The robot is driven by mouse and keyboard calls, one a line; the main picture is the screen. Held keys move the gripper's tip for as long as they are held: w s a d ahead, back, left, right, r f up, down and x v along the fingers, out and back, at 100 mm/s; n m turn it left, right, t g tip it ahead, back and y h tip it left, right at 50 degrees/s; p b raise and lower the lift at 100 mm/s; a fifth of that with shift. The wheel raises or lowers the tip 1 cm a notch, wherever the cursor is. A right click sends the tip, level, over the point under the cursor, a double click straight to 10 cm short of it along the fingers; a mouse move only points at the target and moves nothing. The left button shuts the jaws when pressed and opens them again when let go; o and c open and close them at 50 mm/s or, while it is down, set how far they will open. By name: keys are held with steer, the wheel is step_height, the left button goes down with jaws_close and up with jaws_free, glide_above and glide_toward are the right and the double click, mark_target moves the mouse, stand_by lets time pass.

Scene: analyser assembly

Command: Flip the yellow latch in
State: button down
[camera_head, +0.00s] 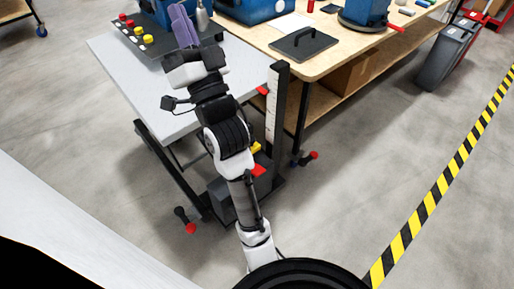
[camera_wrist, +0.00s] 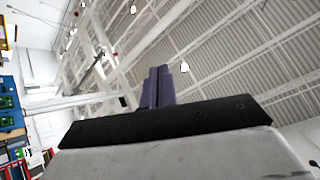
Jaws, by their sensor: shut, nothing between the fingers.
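My gripper (camera_head: 184,24) has purple fingers and is over the far part of the grey cart top, next to the dark tray, pointing away from me. In the wrist view its fingers (camera_wrist: 158,86) are together and empty, pointing up towards the ceiling. A small yellow part (camera_head: 256,147) shows beside my arm, low at the cart's right side; my arm partly hides it. I cannot tell whether it is the yellow latch. No other clear latch shows, and the wrist view has none.
The grey cart top (camera_head: 125,70) is mostly bare. A dark tray (camera_head: 165,47) with red, yellow and white knobs lies at its far end. A black post (camera_head: 278,100) stands at its right corner. A wooden bench (camera_head: 330,62) adjoins on the right, with blue machines (camera_head: 365,12).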

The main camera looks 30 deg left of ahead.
steer(key=w+d+f+m+h, duration=0.2)
steer(key=w+f+m+h, duration=0.3)
steer(key=w+f+m, duration=0.6)
steer(key=m+g+h+b, duration=0.1)
steer(key=m+h, duration=0.2)
steer(key=m, duration=0.1)
glide_above(253, 142)
steer(key=s+d, duration=0.3)
steer(key=s, duration=0.2)
step_height(253, 142, down, 14)
steer(key=s+d+f+m+g, duration=0.1)
steer(key=d+f+m, duration=0.3)
steer(key=f, duration=0.3)
steer(key=s+d+f+m+g+b, duration=0.1)
steer(key=d+f+m+g, duration=0.1)
steer(key=f+m, duration=0.3)
steer(key=s+d+f+m+g+h, duration=0.1)
steer(key=d+f+m, duration=0.3)
steer(key=f, duration=0.5)
steer(key=shift+s+d+f+g+b, duration=0.4)
steer(key=shift+d+g, duration=0.2)
steer(key=shift+d, duration=0.2)
steer(key=shift+a, duration=0.1)
steer(key=p+x, duration=0.2)
steer(key=x, duration=1.2)
